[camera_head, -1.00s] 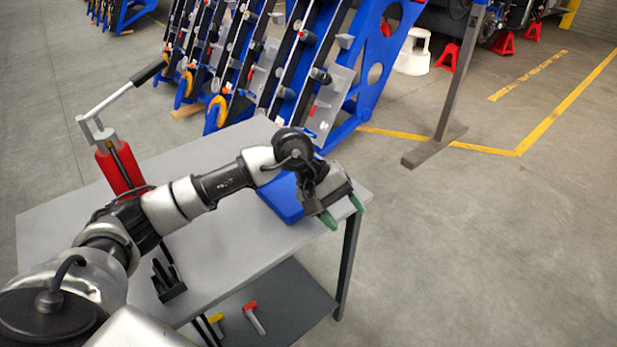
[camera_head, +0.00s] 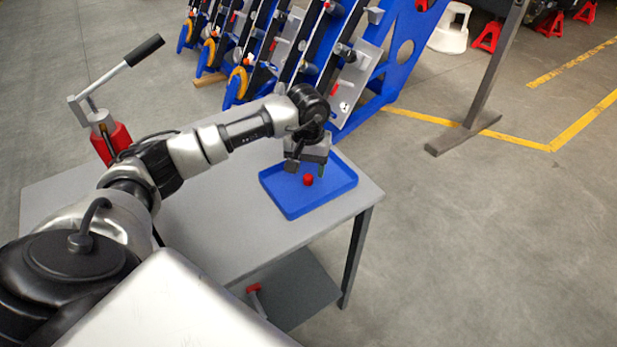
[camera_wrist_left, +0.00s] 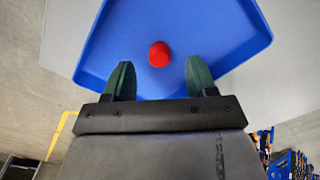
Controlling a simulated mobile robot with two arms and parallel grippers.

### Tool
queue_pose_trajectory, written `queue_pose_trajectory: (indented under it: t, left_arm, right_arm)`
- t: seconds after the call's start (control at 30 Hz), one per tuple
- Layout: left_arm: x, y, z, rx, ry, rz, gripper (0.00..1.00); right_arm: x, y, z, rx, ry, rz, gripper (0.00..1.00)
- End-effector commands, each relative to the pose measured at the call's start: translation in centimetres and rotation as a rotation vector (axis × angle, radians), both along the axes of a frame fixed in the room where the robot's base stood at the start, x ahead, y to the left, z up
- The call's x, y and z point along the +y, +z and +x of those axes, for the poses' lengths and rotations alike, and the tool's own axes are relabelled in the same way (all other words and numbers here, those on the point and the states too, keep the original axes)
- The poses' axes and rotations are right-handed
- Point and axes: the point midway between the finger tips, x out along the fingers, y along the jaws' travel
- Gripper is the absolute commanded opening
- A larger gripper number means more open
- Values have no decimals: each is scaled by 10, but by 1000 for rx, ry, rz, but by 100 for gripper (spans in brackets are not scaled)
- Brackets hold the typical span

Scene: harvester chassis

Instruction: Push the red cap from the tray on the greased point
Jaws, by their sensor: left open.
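The red cap (camera_head: 308,180) lies in the blue tray (camera_head: 318,203) on the grey table. In the left wrist view the cap (camera_wrist_left: 159,54) sits on the floor of the tray (camera_wrist_left: 200,25), ahead of and between the fingertips. My left gripper (camera_head: 305,170) is over the tray, pointing down, just above the cap. In the wrist view its green fingers (camera_wrist_left: 160,80) are spread apart with nothing between them. I cannot tell a greased point in these frames. My right gripper is not in view.
A red grease pump with a lever (camera_head: 112,140) stands at the table's left. Behind the table (camera_head: 215,225) lean blue frames with rails (camera_head: 395,60). A grey post (camera_head: 490,80) stands on the floor at the right. A red-headed tool (camera_head: 254,289) lies on the lower shelf.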

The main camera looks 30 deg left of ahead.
Motion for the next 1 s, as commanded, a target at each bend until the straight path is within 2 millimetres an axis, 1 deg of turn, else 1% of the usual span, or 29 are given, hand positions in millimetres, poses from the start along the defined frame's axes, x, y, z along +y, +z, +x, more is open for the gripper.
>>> queue_pose_trajectory:
  t: [0.1, 0.2, 0.3, 0.47, 0.5, 0.83, 1.0]
  left_arm:
    - [1, -19, 3, 5, 1, -2, 57]
    - [0, -30, 3, 1, -1, -3, 57]
    - [1, -34, 4, 0, -1, -2, 57]
    - [1, -34, 4, -1, -1, -2, 57]
    - [1, -34, 4, -1, -1, -2, 55]
    - [1, -34, 4, -1, -1, -2, 5]
    - [1, -34, 4, -1, -1, -2, 4]
  right_arm:
    - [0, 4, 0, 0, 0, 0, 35]
    - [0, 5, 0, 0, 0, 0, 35]
    - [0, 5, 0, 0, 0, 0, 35]
    - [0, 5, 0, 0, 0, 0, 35]
    - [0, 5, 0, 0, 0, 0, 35]
    - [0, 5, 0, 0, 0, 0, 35]
    - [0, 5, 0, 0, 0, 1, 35]
